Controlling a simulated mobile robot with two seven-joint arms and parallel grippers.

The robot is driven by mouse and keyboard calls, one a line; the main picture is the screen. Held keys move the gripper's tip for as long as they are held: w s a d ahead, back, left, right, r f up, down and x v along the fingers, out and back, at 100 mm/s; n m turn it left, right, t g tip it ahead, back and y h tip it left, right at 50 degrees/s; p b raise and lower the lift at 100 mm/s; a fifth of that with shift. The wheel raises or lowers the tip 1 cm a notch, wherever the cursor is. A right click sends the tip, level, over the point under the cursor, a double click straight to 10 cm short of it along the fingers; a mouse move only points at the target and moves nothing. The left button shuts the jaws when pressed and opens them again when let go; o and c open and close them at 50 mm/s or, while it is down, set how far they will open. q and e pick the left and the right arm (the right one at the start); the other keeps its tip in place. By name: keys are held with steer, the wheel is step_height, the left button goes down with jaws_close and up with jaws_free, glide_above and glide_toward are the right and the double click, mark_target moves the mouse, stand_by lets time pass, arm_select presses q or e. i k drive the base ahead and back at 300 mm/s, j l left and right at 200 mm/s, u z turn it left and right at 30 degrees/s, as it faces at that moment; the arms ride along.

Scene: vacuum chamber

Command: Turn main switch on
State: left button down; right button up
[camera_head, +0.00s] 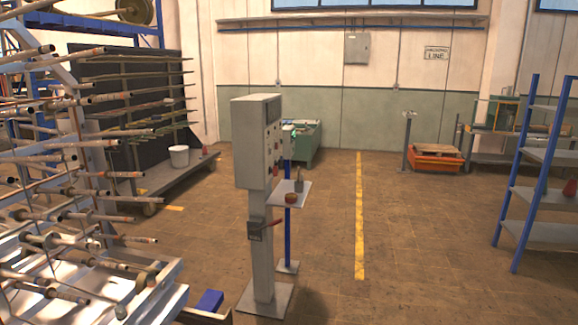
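A grey control cabinet (257,145) stands upright on a post with a square base plate, near the middle of the view. Its narrow right side carries several small buttons or knobs (272,140), seen at a steep angle; too small to tell which is the main switch or how it is set. A dark box with a reddish lever (256,231) is fixed low on the post. A grey wall box (357,49) hangs on the far wall. Neither of my grippers is in view.
A small shelf on a blue post (288,225) stands right beside the cabinet. Racks with many rods (60,200) fill the left. A blue shelf unit (545,170) stands at the right. The floor around the yellow line (359,215) is clear.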

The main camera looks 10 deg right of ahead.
mark_target(273, 171)
steer(key=i+j+z, duration=0.15)
steer(key=i, duration=1.15)
steer(key=i+l+u, duration=0.1)
steer(key=i+u, duration=0.25)
steer(key=i, duration=0.55)
